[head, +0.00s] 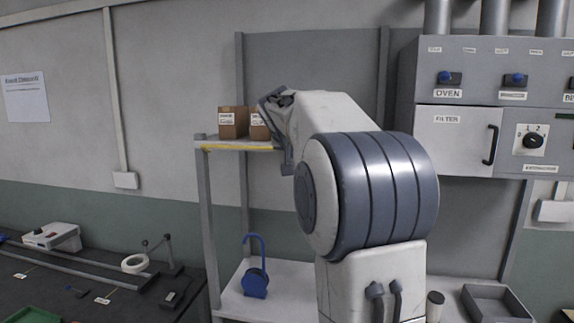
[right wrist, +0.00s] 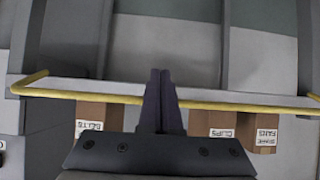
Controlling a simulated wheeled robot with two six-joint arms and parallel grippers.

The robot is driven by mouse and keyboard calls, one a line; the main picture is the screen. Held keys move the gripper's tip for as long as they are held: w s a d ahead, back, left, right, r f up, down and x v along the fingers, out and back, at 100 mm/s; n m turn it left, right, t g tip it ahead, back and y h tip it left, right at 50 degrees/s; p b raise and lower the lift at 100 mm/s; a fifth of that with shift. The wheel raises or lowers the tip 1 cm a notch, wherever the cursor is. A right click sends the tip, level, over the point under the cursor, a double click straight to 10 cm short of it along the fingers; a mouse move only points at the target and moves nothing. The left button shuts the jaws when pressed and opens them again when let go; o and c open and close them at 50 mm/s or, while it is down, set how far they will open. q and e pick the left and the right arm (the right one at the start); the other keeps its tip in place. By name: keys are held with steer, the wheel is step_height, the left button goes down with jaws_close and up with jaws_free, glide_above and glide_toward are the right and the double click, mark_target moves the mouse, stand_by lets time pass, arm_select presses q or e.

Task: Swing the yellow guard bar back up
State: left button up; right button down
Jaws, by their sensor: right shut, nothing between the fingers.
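The yellow guard bar (head: 236,149) lies along the front edge of the upper shelf in the head view, its right part hidden behind my right arm. In the right wrist view, which appears upside down, the bar (right wrist: 90,96) runs across the whole picture at shelf-board level and bends at its left end. My right gripper (right wrist: 160,73) is shut and empty, its fingers overlapping the middle of the bar in that view; I cannot tell whether they touch it. In the head view the fingers are hard to make out beside the arm. My left gripper is not in view.
Small labelled cardboard boxes (head: 233,122) stand on the upper shelf (head: 208,139). A blue padlock-like object (head: 256,281) and a grey tray (head: 494,303) are on the lower level. A control cabinet (head: 455,143) hangs at right. A dark bench (head: 110,284) is at left.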

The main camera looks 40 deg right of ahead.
steer(key=shift+r, duration=0.1)
steer(key=r+p, duration=0.1)
steer(key=r, duration=0.1)
steer(key=p, duration=0.1)
steer(key=shift+w+d+r+p, duration=0.25)
steer(key=shift+d+r+p, duration=0.05)
steer(key=shift+r+p, duration=0.1)
steer(key=shift+r, duration=0.1)
stand_by(0.4)
steer(key=shift+w+d+r+p, duration=0.3)
steer(key=shift+r+p, duration=0.2)
steer(key=shift+p, duration=0.1)
steer(key=shift+w+d+r+p, duration=0.15)
steer(key=shift+d+r+p, duration=0.1)
steer(key=shift+r+p, duration=0.3)
steer(key=shift+f, duration=0.2)
